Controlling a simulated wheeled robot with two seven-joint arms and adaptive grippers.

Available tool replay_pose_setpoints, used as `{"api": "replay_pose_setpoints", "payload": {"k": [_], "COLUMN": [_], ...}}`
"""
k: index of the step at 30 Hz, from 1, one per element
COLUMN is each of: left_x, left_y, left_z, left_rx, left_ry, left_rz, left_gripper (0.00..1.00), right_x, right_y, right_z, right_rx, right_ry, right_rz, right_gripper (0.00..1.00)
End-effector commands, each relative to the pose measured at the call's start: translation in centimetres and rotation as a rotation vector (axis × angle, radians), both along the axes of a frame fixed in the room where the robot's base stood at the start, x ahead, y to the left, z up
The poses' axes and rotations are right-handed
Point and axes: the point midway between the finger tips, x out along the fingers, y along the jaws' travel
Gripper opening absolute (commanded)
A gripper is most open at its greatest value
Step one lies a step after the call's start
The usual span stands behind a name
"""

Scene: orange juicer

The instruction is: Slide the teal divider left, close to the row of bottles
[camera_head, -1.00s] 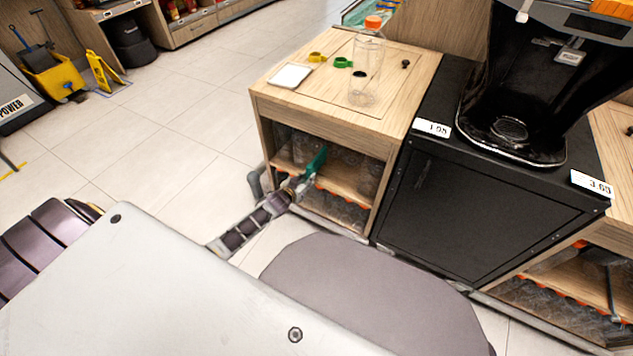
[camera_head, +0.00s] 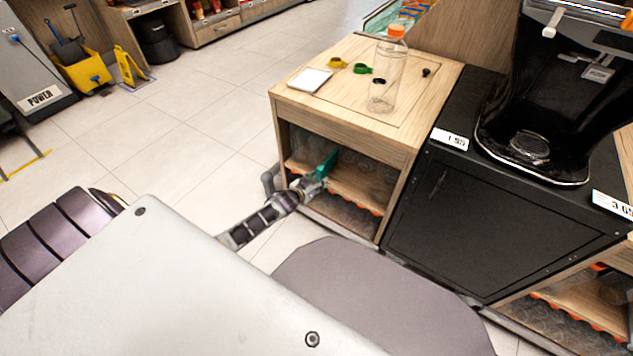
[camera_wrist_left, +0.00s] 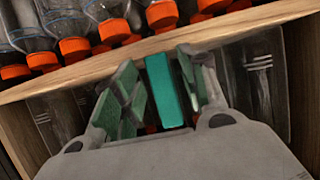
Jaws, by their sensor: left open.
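The teal divider (camera_head: 326,164) is a thin upright panel in the upper compartment of the wooden cabinet (camera_head: 345,128). My left gripper (camera_head: 313,184) reaches into the front of that compartment, at the divider's near end. In the left wrist view, the gripper (camera_wrist_left: 168,98) is open, with one finger on each side of the divider (camera_wrist_left: 165,90). A narrow gap shows beside the divider on the left; on the right the finger is very close, and contact is unclear. Clear bottles (camera_wrist_left: 60,118) are dimly visible at either side. My right gripper is not in view.
A shelf edge (camera_wrist_left: 150,62) runs close to the fingers, with orange-capped bottles (camera_wrist_left: 75,48) beyond it. On the cabinet top stand a clear bottle (camera_head: 383,85), yellow and green rings and a white pad (camera_head: 310,80). A black cabinet (camera_head: 470,215) adjoins on the right.

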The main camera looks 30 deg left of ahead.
Motion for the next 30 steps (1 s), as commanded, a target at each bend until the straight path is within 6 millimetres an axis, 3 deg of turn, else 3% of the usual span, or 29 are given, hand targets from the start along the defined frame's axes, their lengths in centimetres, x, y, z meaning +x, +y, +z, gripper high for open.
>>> {"api": "replay_pose_setpoints", "payload": {"k": [14,30], "left_x": [-0.9,-4.6], "left_y": [0.0,0.2], "left_z": [0.3,1.8], "left_rx": [0.0,0.0], "left_ry": [0.001,0.001], "left_rz": [0.0,0.0], "left_gripper": [0.42,0.42], "right_x": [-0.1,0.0], "right_y": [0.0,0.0], "right_z": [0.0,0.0], "right_rx": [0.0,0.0], "right_ry": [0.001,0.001], "right_rz": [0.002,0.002], "right_gripper": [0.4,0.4]}}
